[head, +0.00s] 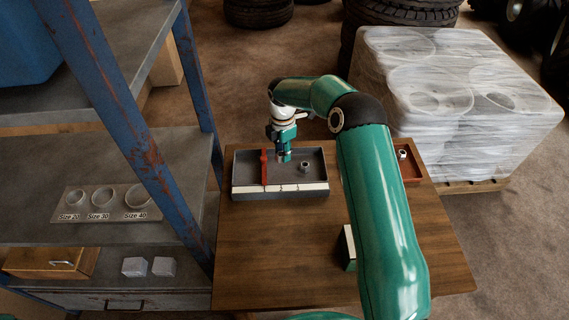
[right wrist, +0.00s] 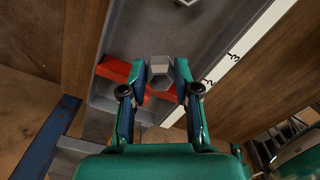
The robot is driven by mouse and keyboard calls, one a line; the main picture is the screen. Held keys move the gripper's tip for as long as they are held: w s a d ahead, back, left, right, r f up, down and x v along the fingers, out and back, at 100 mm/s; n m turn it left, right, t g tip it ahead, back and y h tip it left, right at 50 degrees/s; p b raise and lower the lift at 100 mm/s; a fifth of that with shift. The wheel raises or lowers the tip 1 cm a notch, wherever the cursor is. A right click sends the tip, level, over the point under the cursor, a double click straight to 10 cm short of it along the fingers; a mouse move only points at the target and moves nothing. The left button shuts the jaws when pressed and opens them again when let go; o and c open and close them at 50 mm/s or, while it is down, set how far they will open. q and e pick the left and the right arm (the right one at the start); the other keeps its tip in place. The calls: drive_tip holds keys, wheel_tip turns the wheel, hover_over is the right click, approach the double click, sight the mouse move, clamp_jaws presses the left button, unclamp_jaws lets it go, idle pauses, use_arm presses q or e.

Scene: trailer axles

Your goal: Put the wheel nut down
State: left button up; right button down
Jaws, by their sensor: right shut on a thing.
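The nut is over the tray beside a red divider (head: 265,168). The divider also shows in the right wrist view (right wrist: 113,68), partly behind the fingers. I cannot tell whether the held nut touches the tray floor. Another nut (head: 305,166) lies in the tray to the right. My left gripper is out of view.
A red-brown tray (head: 413,172) with a nut (head: 402,154) is at the table's right, partly behind my arm. A small box (head: 349,248) stands near the table's middle. A blue-posted shelf (head: 190,75) borders the left. The table's front left (head: 270,250) is clear.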

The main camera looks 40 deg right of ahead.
drive_tip(key=shift+f+b, duration=1.45)
drive_tip(key=shift+f, duration=1.65)
drive_tip(key=shift+f, duration=0.15)
drive_tip(key=c, duration=0.8)
unclamp_jaws()
drive_tip(key=shift+c, duration=0.2)
wheel_tip(320, 180, up, 7)
drive_tip(key=p, duration=0.3)
drive_tip(key=shift+p, duration=0.4)
wheel_tip(320, 180, up, 5)
hover_over(283, 171)
drive_tip(key=shift+r, duration=0.2)
